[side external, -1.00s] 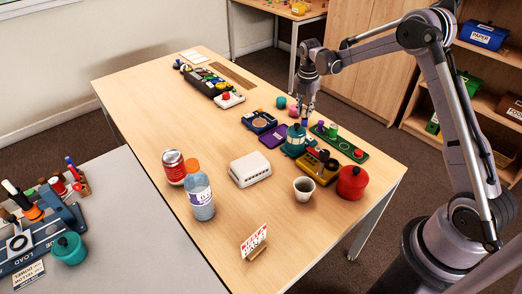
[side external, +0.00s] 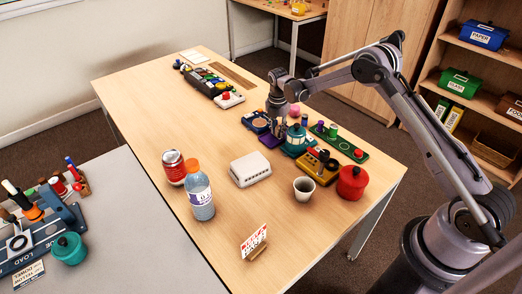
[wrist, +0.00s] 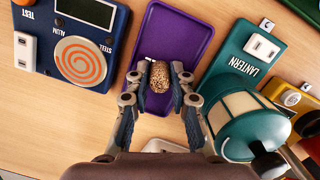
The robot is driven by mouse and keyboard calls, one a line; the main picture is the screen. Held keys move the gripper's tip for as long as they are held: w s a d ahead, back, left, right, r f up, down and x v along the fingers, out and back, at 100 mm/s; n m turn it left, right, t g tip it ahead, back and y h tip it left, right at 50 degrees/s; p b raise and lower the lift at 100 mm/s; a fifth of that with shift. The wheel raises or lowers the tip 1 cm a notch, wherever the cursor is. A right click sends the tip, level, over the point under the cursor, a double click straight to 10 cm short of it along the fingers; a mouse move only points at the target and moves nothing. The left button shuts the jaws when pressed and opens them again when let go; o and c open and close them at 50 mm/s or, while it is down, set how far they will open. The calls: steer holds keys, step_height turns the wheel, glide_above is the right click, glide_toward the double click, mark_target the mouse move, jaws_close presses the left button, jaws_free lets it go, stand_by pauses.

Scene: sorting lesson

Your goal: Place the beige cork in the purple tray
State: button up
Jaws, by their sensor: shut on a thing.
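The beige cork (wrist: 159,76) is speckled brown and sits between my fingertips in the wrist view. My gripper (wrist: 160,77) is shut on it. The purple tray (wrist: 178,36) lies flat on the table behind and below the cork, with its far part bare. In the side external view the tray (side external: 269,141) shows only in part. My gripper (side external: 278,130) is over it there and the cork cannot be made out. The height of the cork above the tray is hard to tell.
A blue tester board (wrist: 75,45) with an orange spiral lies left of the tray. A teal lantern (wrist: 245,120) on its base stands close on the right. A white box (side external: 250,169), a bottle (side external: 199,195) and a red can (side external: 174,167) stand nearer the front.

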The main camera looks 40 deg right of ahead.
steer(key=shift+f, duration=0.15)
steer(key=o, duration=0.4)
steer(key=shift+c, duration=0.2)
